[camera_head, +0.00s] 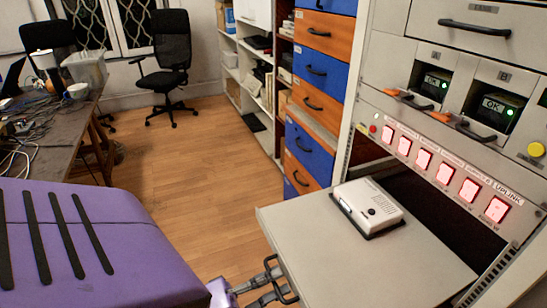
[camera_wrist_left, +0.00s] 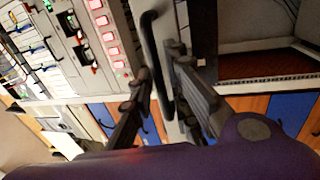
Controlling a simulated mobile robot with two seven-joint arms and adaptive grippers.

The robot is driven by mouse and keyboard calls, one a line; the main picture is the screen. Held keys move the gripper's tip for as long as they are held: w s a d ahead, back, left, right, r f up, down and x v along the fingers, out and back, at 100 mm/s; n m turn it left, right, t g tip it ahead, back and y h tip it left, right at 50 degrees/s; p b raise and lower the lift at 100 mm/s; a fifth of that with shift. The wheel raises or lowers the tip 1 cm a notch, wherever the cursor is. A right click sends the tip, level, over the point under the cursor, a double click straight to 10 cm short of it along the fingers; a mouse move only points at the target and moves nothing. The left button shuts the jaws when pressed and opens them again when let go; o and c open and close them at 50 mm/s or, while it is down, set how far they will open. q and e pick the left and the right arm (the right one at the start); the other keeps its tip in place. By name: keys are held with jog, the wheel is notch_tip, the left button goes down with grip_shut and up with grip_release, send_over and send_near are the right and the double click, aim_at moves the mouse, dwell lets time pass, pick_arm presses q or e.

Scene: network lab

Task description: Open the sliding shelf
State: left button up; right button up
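The sliding shelf (camera_head: 370,260) is a flat grey panel extending well out of the rack at the right of the head view. A small white device (camera_head: 368,206) rests on it. A black bar handle (camera_head: 288,291) is on its front edge; the handle also shows in the left wrist view (camera_wrist_left: 153,45). My left gripper (camera_head: 272,281) is at this handle at the bottom of the head view. In the left wrist view its two dark fingers (camera_wrist_left: 158,72) converge on both sides of the bar and appear shut on it. My right gripper is not in view.
The rack's panel with lit red buttons (camera_head: 447,172) is above the shelf. Blue and orange drawers (camera_head: 310,150) stand behind it. A cluttered table (camera_head: 60,130) is at the left, with office chairs (camera_head: 168,65) beyond. The wooden floor (camera_head: 200,170) between is clear.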

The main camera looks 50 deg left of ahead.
pick_arm(q)
jog(key=v, duration=1.1)
jog(key=shift+s, duration=0.4)
jog(key=shift+a, duration=0.1)
